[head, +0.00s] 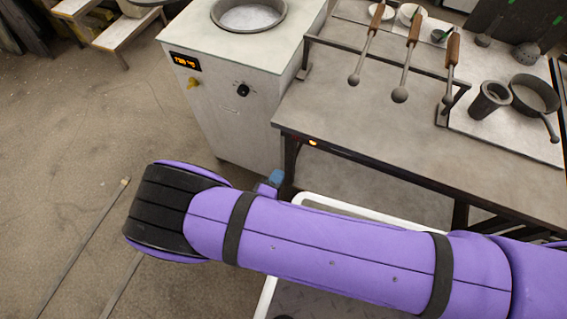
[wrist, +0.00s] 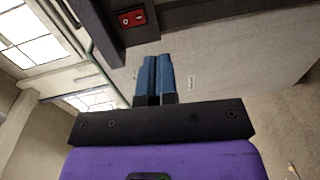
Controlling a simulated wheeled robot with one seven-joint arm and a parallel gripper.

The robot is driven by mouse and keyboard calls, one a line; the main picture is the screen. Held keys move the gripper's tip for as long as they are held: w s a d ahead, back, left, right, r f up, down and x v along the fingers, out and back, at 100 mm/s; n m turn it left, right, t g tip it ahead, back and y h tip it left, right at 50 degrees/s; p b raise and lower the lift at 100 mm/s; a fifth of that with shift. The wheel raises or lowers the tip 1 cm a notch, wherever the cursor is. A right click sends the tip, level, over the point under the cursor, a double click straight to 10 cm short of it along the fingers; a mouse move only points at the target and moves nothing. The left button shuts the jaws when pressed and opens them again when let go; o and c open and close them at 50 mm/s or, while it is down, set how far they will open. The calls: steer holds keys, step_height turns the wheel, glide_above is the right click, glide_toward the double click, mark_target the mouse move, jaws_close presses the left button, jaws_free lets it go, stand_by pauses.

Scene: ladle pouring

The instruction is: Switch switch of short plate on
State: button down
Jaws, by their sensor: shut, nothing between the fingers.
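In the wrist view a small red switch (wrist: 132,18) with pale marks sits on a dark beam near the top edge; I cannot tell its on or off position. My gripper (wrist: 155,60) has two blue fingers pressed together and empty. Its tips are below and slightly right of the switch in the picture, apparently apart from it. In the head view only a bit of my gripper (head: 275,178) shows behind my purple arm, near the table's left front leg. A small orange light (head: 312,142) shows on the front edge of the metal table (head: 400,150).
A white furnace box (head: 225,95) with a display, yellow knob and black knob stands left of the table. Several ladles lie on a rack (head: 385,65) on the table, with a pan (head: 535,93) and a cup (head: 490,100) at right. The floor at left is mostly open.

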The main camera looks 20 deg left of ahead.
steer(key=shift+s+a+f, duration=0.1)
steer(key=shift+s, duration=1)
steer(key=w+d+r+m+g+h, duration=0.2)
steer(key=w+r+m+g+h, duration=0.15)
steer(key=w+r, duration=0.45)
steer(key=w+d+r+m+g+h, duration=0.2)
steer(key=w+r+m+g+h, duration=0.15)
steer(key=r, duration=0.95)
steer(key=w+d+r+m+g, duration=0.2)
steer(key=w+d+r+g, duration=0.1)
steer(key=d+r, duration=0.5)
steer(key=w+d+r+m+g, duration=0.35)
steer(key=d+r, duration=0.25)
steer(key=r, duration=0.4)
steer(key=s+d+r+m+g+y, duration=0.1)
steer(key=s+d+r+y, duration=0.1)
steer(key=d+r, duration=0.55)
steer(key=s+d+r+m+g+y, duration=0.1)
steer(key=s+d+r+y, duration=0.1)
steer(key=d+r, duration=0.6)
steer(key=s+d+r+m+t+y, duration=0.1)
steer(key=s+d+r+t+y, duration=0.1)
steer(key=s+d, duration=0.3)
steer(key=s+d+r+m+t+y, duration=0.1)
steer(key=s+d+r+t+y, duration=0.1)
steer(key=s+d+r, duration=0.3)
steer(key=s, duration=0.4)
steer(key=shift+s+d, duration=0.2)
steer(key=shift+d, duration=0.05)
